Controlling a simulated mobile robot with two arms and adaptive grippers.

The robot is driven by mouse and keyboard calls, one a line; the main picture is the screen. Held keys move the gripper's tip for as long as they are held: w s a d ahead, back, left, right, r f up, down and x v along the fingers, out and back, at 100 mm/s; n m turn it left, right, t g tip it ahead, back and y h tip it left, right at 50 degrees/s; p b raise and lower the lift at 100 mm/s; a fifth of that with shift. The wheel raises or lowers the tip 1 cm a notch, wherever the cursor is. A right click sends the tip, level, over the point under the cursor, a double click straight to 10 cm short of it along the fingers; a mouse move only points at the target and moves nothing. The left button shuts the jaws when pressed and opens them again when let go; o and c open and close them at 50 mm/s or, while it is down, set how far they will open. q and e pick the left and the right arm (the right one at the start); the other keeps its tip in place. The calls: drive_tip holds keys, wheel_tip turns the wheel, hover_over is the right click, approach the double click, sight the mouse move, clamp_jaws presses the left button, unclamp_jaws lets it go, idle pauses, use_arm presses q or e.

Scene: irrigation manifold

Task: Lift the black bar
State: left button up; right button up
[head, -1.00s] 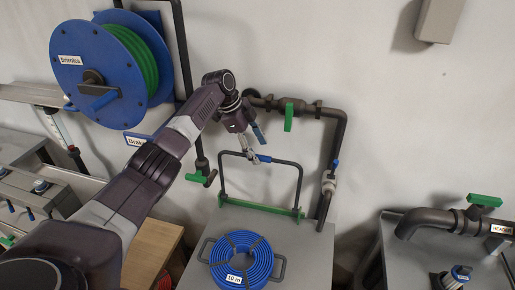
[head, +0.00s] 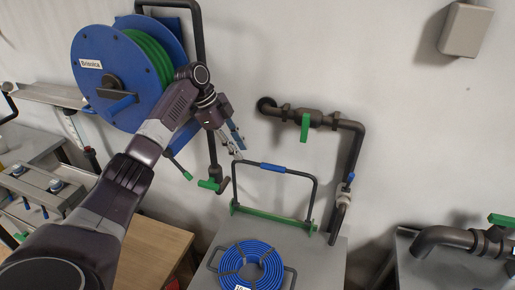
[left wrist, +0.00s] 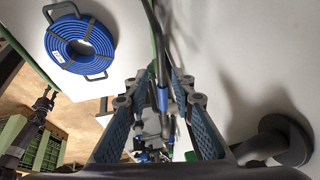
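The black bar (head: 300,174) is an upright hoop with a blue sleeve (head: 272,167) on its top, rising from a green base strip (head: 275,217) on the grey bench. My left gripper (head: 238,152) is open and empty, just left of the blue sleeve near the hoop's upper left corner. In the left wrist view the two fingers of the gripper (left wrist: 157,110) stand apart, with the bar and its blue sleeve (left wrist: 162,98) showing beyond the gap. A small dark shape at the left of that view looks like my right gripper (left wrist: 44,102); its fingers are too small to read.
A blue hose coil (head: 250,264) lies on the grey bench (head: 325,258) in front of the bar. A blue reel (head: 103,82) with green hose hangs at the left. Dark piping with a green handle (head: 305,126) runs behind the bar.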

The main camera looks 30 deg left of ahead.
use_arm(q)
drive_tip(key=shift+s+a, duration=1.1)
drive_tip(key=shift+a, duration=0.15)
